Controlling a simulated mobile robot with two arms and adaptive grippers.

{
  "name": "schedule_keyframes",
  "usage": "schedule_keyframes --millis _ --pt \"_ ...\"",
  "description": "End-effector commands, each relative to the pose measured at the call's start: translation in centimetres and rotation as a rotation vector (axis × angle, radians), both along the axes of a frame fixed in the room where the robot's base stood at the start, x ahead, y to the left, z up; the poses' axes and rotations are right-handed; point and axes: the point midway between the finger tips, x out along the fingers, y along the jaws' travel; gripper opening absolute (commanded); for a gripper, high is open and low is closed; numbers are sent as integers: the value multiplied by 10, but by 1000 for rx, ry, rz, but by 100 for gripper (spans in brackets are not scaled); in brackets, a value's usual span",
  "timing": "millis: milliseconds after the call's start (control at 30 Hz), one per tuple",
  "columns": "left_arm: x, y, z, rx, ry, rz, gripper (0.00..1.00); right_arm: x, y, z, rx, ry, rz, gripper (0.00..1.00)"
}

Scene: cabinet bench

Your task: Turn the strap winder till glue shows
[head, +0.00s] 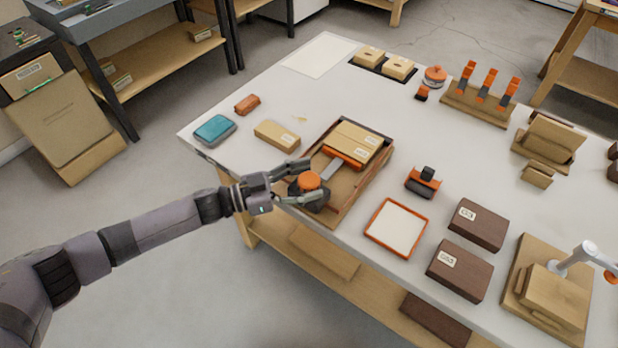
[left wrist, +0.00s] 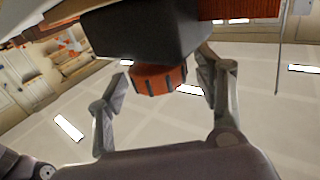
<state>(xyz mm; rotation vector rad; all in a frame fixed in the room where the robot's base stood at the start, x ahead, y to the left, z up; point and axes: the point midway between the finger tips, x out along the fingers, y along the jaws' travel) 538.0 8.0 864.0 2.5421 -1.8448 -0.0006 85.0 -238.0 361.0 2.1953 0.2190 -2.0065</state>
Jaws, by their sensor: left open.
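The strap winder, a black block (head: 318,199) with a round orange knob (head: 309,180), sits at the near end of a wooden tray (head: 343,207). A grey strap (head: 331,168) runs from it toward an orange bar (head: 343,158) against wooden blocks (head: 356,141). My left gripper (head: 308,183) is open at the knob, one finger on each side. In the left wrist view the ribbed knob (left wrist: 158,79) lies between the spread fingertips (left wrist: 165,88), with gaps visible beside it. I cannot make out any glue. My right gripper is out of view.
An orange-rimmed white tray (head: 397,227) and dark boxes (head: 479,224) lie right of the wooden tray. A black and orange tool (head: 423,181) stands near them. A wooden block (head: 277,135) and a teal case (head: 215,129) lie to the left. The bench's front edge is close.

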Motion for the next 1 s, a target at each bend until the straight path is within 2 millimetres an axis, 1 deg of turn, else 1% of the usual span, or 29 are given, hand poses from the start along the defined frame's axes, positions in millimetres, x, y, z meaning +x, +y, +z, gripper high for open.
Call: schedule_keyframes --millis 300,400,500,600,700,1000 --pt "-20 63 -1 5 2 4 62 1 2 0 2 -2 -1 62" --pt "-26 81 -1 3 1 3 62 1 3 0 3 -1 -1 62" --pt "-30 94 -1 2 1 2 62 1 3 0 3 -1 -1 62" --pt "-33 102 0 1 0 1 62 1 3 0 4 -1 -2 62" --pt "-34 106 0 1 0 1 62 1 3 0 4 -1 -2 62" --pt "-34 106 0 0 0 0 62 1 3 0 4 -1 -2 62"
